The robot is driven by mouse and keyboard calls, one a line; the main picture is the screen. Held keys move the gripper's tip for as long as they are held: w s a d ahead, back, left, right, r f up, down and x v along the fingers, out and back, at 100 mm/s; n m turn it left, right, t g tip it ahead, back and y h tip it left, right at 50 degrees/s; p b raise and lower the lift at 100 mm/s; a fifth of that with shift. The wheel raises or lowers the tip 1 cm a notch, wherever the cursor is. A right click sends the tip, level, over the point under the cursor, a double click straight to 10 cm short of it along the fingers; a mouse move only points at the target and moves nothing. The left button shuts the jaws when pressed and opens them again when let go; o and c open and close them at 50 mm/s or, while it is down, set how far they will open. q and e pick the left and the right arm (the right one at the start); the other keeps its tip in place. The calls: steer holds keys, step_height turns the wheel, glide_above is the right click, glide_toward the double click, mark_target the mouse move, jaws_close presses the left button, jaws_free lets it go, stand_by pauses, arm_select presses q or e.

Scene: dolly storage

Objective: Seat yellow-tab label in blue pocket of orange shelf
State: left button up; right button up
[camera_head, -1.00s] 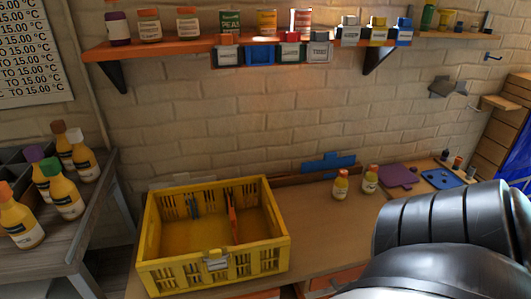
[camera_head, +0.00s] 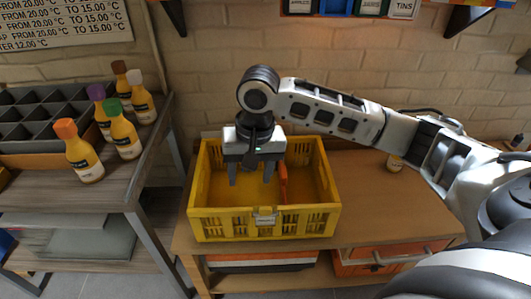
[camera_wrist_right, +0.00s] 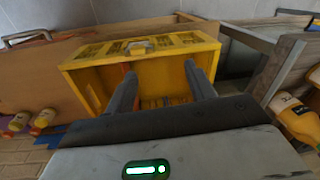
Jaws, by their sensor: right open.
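My right gripper (camera_head: 250,178) is open and points down into the yellow crate (camera_head: 210,222), with no object visible between its fingers. Its two fingers (camera_wrist_right: 160,82) also show over the crate (camera_wrist_right: 85,60) in the right wrist view. I cannot make out the yellow-tab label in either current view. The blue pocket (camera_head: 336,6) is cut off at the top edge of the head view, among other pockets. The orange shelf above it is out of frame. My left gripper is not in view.
An orange divider (camera_head: 283,182) stands inside the crate, right of my gripper. The crate sits on a wooden bench (camera_head: 385,205). Several sauce bottles (camera_head: 80,155) and a dark compartment tray (camera_head: 45,115) are on the left table. A bottle (camera_head: 395,163) stands behind my right arm.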

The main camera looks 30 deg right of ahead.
mark_target(265, 207)
steer(key=d+r+m+h, duration=0.1)
steer(key=d+r+m, duration=0.1)
steer(key=d+r, duration=0.15)
steer(key=shift+g, duration=0.4)
steer(key=f+b, duration=0.2)
steer(key=f, duration=1.4)
steer(key=shift+s, duration=0.2)
steer(key=shift+c, duration=0.3)
steer(key=c, duration=1.1)
steer(key=shift+r, duration=0.1)
